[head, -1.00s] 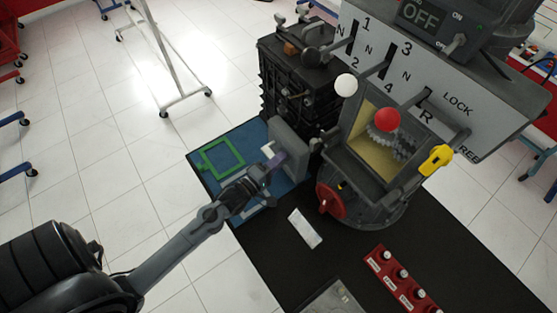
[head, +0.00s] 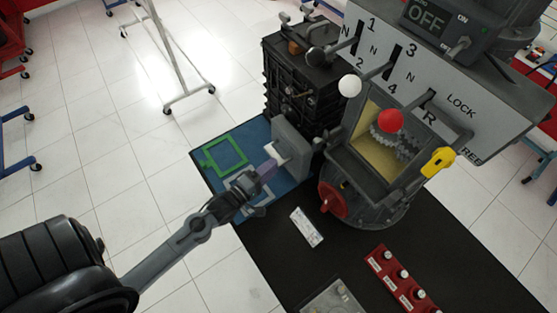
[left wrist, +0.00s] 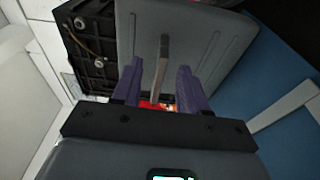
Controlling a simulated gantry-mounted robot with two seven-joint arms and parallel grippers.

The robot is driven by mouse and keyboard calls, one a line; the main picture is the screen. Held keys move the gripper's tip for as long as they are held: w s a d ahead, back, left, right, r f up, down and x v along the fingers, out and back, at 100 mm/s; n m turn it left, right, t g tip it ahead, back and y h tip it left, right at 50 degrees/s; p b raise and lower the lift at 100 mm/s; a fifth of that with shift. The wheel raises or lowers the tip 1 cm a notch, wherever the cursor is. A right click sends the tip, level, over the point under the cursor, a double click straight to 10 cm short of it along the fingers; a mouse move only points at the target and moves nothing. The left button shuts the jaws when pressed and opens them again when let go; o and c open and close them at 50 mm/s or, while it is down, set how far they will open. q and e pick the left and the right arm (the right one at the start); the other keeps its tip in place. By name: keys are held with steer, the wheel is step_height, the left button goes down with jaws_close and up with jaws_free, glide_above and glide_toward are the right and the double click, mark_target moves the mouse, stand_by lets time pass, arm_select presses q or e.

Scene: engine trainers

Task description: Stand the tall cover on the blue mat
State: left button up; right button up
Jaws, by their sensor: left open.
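The tall cover (head: 291,136) is a grey plate with a pale handle on its face. It stands upright at the right side of the blue mat (head: 199,158), beside the black housing. In the left wrist view the cover (left wrist: 200,35) fills the upper middle, its handle pointing toward me. My left gripper (head: 268,168) is open in front of the cover, and its purple fingers (left wrist: 158,72) lie on either side of the handle's line without visible contact. The cover's lower edge is partly hidden by the gripper. My right gripper is not in view.
The black ribbed housing (head: 297,85) stands right behind the cover. The gear trainer (head: 385,165) with a red wheel (head: 333,200) is to the right. A green outline (head: 240,153) marks free mat to the left. A white label (head: 306,227) lies on the black mat.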

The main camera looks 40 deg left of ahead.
arm_select(q)
steer(key=s+d+m+g, duration=0.4)
steer(key=s+m+g, duration=0.3)
steer(key=s+m, duration=0.1)
steer(key=s+d+m+g, duration=0.5)
steer(key=s+m+g, duration=0.2)
steer(key=m, duration=0.4)
steer(key=shift+s+r+y, duration=0.4)
steer(key=shift+s+r, duration=0.05)
steer(key=shift+s, duration=0.05)
step_height(320, 180, up, 28)
steer(key=p, duration=2.8)
steer(key=shift+r+p, duration=0.25)
steer(key=shift+p, duration=0.1)
steer(key=shift+f, duration=0.15)
